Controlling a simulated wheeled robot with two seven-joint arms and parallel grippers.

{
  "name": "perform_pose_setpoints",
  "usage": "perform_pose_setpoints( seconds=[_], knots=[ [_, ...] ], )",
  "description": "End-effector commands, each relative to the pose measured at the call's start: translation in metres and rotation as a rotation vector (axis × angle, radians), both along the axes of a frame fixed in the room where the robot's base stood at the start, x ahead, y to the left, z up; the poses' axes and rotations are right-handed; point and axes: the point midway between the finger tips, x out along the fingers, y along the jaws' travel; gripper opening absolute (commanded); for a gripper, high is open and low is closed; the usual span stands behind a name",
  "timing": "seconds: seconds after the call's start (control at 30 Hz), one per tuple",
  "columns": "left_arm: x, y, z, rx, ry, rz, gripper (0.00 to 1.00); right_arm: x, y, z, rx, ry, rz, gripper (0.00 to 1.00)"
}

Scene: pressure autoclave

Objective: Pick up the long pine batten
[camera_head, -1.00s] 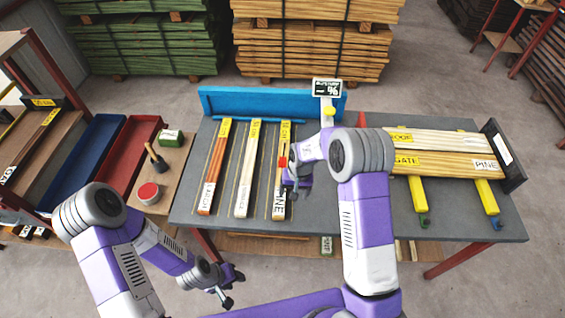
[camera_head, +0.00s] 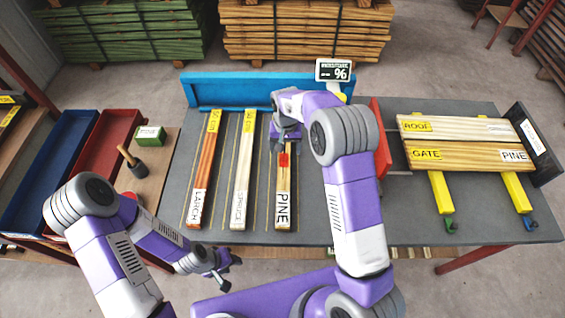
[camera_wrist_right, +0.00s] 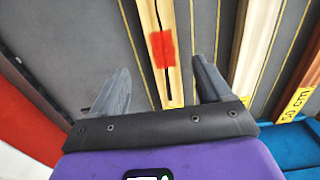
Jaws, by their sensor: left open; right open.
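The pine batten (camera_head: 284,196), pale wood with a red patch and a white PINE label at its near end, lies lengthwise on the grey table. It is the rightmost of three battens. My right gripper (camera_head: 284,146) is over its far part and hides its far end. In the right wrist view my right gripper (camera_wrist_right: 160,80) is open, with one finger on each side of the batten (camera_wrist_right: 176,84). The red patch and a dark lengthwise line show between the fingers; contact cannot be told. My left gripper (camera_head: 222,272) is open and empty in front of the table.
The larch batten (camera_head: 205,165) and spruce batten (camera_head: 243,170) lie parallel, to the left. Boards marked ROOF (camera_head: 450,127) and GATE (camera_head: 465,156) lie on yellow supports at the right. A blue ledge (camera_head: 235,90) runs along the back. A red block (camera_head: 380,135) stands beside my right forearm.

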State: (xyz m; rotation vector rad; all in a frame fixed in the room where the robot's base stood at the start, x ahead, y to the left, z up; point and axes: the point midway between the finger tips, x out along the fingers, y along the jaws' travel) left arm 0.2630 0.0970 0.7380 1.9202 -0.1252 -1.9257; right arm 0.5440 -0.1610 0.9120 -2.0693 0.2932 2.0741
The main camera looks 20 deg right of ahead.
Motion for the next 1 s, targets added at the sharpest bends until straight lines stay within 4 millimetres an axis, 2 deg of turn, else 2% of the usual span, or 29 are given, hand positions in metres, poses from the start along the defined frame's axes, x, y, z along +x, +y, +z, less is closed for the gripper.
perform_pose_setpoints(
  seconds=[0.33, 0.6, 0.83, 1.0],
  knots=[
    [0.000, 0.000, -0.005, 0.000, 0.000, 0.000, 0.43, 0.002, 0.002, -0.034, 0.001, 0.003, 0.001, 0.78],
    [0.000, 0.000, -0.010, 0.000, 0.000, 0.000, 0.43, 0.006, 0.003, -0.071, 0.001, 0.002, 0.000, 0.78],
    [0.000, 0.000, -0.010, 0.000, 0.000, 0.000, 0.43, 0.006, 0.004, -0.073, 0.001, 0.001, 0.001, 0.78],
    [0.000, 0.000, -0.010, 0.000, 0.000, 0.000, 0.43, 0.006, 0.004, -0.073, 0.001, 0.001, 0.000, 0.53]
  ],
)
